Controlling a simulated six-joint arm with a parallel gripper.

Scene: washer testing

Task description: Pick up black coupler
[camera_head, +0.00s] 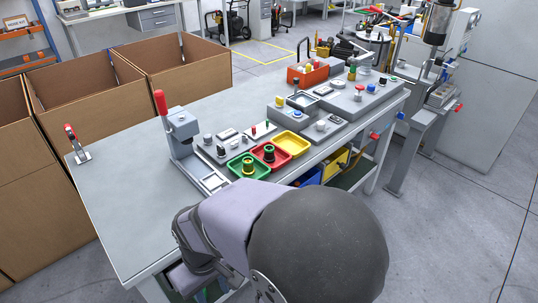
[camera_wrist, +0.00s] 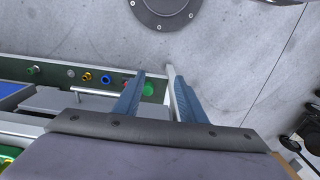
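In the head view, a black fitting with a yellow base (camera_head: 248,166) stands in the green tray (camera_head: 262,171). Another dark fitting with green on it (camera_head: 269,153) stands in the red tray (camera_head: 284,162). I cannot tell which, if either, is the black coupler. No black coupler is clearly visible in the wrist view.
A yellow tray (camera_head: 291,144) adjoins the red one. A press with a red handle (camera_head: 180,125) stands left of the trays. Cardboard boxes (camera_head: 90,95) line the back left. A green surface (camera_wrist: 60,73) bears several small coloured fittings.

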